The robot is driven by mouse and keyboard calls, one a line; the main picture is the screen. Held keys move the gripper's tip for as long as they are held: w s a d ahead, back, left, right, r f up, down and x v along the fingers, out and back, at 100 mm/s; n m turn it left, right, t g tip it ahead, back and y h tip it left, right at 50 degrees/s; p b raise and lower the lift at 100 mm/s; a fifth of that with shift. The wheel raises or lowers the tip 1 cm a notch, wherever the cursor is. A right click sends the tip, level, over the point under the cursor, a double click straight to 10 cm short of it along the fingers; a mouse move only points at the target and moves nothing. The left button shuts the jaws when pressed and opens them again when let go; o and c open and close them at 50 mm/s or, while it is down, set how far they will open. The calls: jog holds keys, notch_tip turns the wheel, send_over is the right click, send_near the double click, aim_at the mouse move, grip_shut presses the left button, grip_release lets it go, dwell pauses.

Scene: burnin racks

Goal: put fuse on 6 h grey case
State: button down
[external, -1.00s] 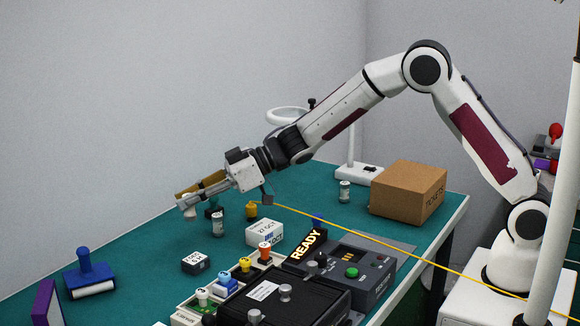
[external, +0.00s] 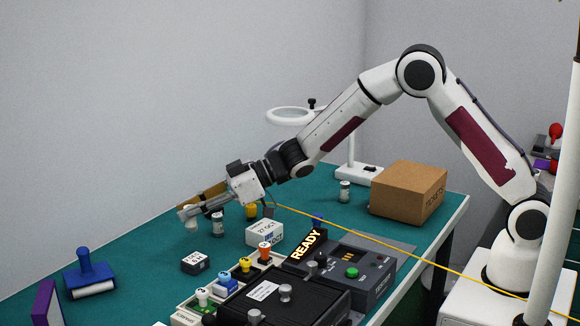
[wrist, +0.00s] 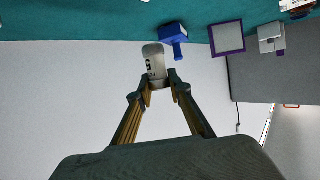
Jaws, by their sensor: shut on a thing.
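My gripper (external: 187,213) is at the far left of the arm's reach, above the green table. In the wrist view its fingertips (wrist: 161,82) are shut on a pale cylinder with dark print (wrist: 153,60), which looks like the fuse. In the external view the cylinder is mostly hidden by the fingers. A grey case with a lit READY sign (external: 375,281) stands at the front right of the table. A black case with knobs (external: 318,296) is in front of it. I cannot read a 6 h mark on either.
A rack with coloured-top pieces (external: 187,317), a white date block (external: 264,234), a small dark block (external: 195,262), a blue stamp (external: 88,272) and a cardboard box (external: 405,192) are around.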

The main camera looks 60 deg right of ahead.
aim_at(191, 225)
jog(key=shift+f, duration=1.7)
jog(key=shift+f, duration=1.9)
jog(key=shift+f, duration=0.1)
jog(key=c, duration=1.8)
grip_release()
jog(key=shift+c, duration=0.2)
jog(key=shift+s+d+r, duration=0.4)
jog(key=shift+d, duration=0.05)
jog(key=v, duration=1)
jog(key=shift+s+d+r, duration=0.15)
jog(key=shift+s+d, duration=0.05)
